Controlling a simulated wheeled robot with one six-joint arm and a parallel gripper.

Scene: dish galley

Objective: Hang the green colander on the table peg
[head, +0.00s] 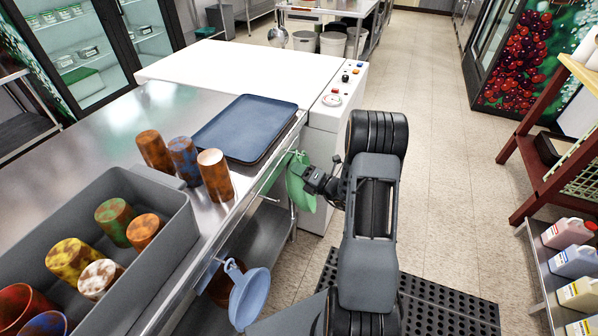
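The green colander (300,184) is upright in the air just off the right side of the steel table (215,235), below the blue tray's corner. My gripper (314,183) meets it from the right and appears shut on its right side; the fingertips are partly hidden against it. A thin pale rod at the table edge (268,194) lies just left of the colander and may be the peg. I cannot tell whether the colander touches it. A blue funnel-like utensil (249,295) hangs lower along the same table side.
A dark blue tray (245,128), several speckled cups (184,160) and a grey bin of cups (165,255) are on the table. A white machine (325,125) with knobs stands behind. A red-brown shelf (540,165) and jugs (570,262) are at right. The floor (445,190) between is clear.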

